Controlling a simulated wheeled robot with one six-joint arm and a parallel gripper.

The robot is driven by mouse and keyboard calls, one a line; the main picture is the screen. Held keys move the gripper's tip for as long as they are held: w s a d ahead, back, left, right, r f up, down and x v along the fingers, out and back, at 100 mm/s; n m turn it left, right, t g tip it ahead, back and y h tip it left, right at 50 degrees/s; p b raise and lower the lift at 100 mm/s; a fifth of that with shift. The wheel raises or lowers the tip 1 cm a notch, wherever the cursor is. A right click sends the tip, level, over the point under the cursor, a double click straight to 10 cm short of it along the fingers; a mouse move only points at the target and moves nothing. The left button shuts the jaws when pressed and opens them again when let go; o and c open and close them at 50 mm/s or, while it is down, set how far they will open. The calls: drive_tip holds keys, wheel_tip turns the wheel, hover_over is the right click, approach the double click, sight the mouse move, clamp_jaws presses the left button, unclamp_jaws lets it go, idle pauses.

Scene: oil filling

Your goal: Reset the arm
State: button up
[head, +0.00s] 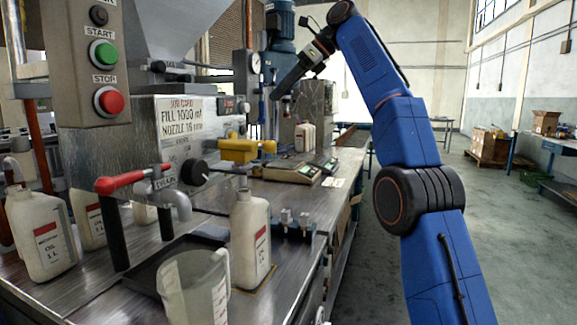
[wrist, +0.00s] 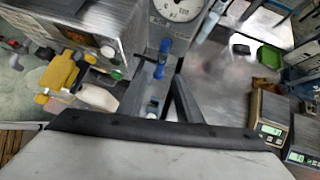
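My blue arm rises on the right side of the head view and bends over at the top. My gripper (head: 282,88) hangs at its end, pointing down and left, raised above the worktop beside the machine. In the wrist view the two dark fingers of my gripper (wrist: 164,76) stand apart with a gap between them. No object is held in the gap; blue and grey background parts show through it. In the head view the finger tips are small and dark against the machine.
The filling machine (head: 185,150) with a red-handled valve (head: 130,181) stands left. A white bottle (head: 250,240) and a clear jug (head: 193,285) stand on the metal worktop (head: 300,192). Scales (head: 291,172) sit farther back. A pressure gauge (wrist: 180,8) is close above my fingers. Open floor lies right.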

drive_tip(key=s+d+f+n+t+h, duration=0.2)
drive_tip(key=s+d+f+n, duration=0.2)
drive_tip(key=s+d+f, duration=0.35)
drive_tip(key=s+d+f+n+t+h, duration=0.15)
drive_tip(key=s+d+f+n, duration=0.25)
drive_tip(key=s+d, duration=0.5)
drive_tip(key=s+d+f+n+h, duration=0.1)
drive_tip(key=s+d+f+n, duration=0.3)
drive_tip(key=s+f, duration=0.5)
drive_tip(key=s+d+f+n+h, duration=0.2)
drive_tip(key=s+d+f, duration=0.4)
drive_tip(key=s+f, duration=0.4)
drive_tip(key=s+d+f+n+h, duration=0.2)
drive_tip(key=s+d+f+n, duration=0.3)
drive_tip(key=f, duration=1.3)
drive_tip(key=s, duration=0.4)
drive_tip(key=shift+s+d+f+n, duration=0.25)
drive_tip(key=shift+s+d+n, duration=0.05)
drive_tip(key=shift+s+d, duration=0.1)
drive_tip(key=shift+h, duration=0.25)
